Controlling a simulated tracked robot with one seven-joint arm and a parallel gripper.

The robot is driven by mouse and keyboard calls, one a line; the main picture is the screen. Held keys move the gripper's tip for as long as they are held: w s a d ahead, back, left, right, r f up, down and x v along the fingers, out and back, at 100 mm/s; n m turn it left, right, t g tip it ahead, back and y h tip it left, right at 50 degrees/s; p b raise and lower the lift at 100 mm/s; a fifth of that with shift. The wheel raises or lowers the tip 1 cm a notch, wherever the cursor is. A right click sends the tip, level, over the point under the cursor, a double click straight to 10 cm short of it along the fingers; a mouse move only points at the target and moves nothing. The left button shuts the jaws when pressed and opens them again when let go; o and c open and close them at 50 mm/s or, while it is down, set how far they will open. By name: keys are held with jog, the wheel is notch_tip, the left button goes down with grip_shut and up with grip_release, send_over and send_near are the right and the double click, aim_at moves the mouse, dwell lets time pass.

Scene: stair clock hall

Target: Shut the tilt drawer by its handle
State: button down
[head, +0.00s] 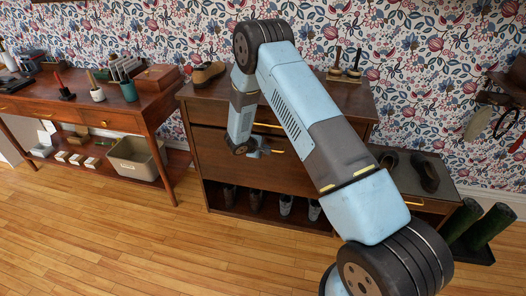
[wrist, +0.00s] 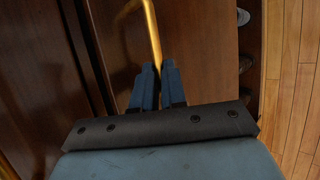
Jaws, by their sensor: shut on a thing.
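The tilt drawer (head: 215,155) is the wide brown wooden front in the middle of the cabinet, above the open shoe shelf. Its brass handle (head: 277,152) shows just right of my gripper (head: 264,150). In the wrist view, the handle (wrist: 151,28) is a bent gold bar running down between the two blue fingers of my gripper (wrist: 156,72). The fingers are shut on the handle. The wooden front (wrist: 195,50) fills much of that view. My arm hides part of the cabinet, and I cannot tell how far the drawer is tilted out.
A thin drawer with a brass handle (head: 267,125) is above. Boots (head: 286,204) stand on the shelf below. A brown shoe (head: 207,73) sits on the cabinet top. A workbench (head: 80,110) stands left, a low bench (head: 432,190) right. The wooden floor (head: 130,230) in front is clear.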

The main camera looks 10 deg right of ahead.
jog(key=shift+w+d+r, duration=0.3)
jog(key=shift+w+r, duration=0.15)
jog(key=shift+w, duration=0.1)
jog(key=c, duration=1.5)
grip_release()
jog(key=shift+s+a+r, duration=0.2)
jog(key=shift+a, duration=0.15)
jog(key=v, duration=1.3)
jog(key=shift+s+a+f, duration=0.15)
jog(key=shift+s+f, duration=0.05)
jog(key=shift+s, duration=0.15)
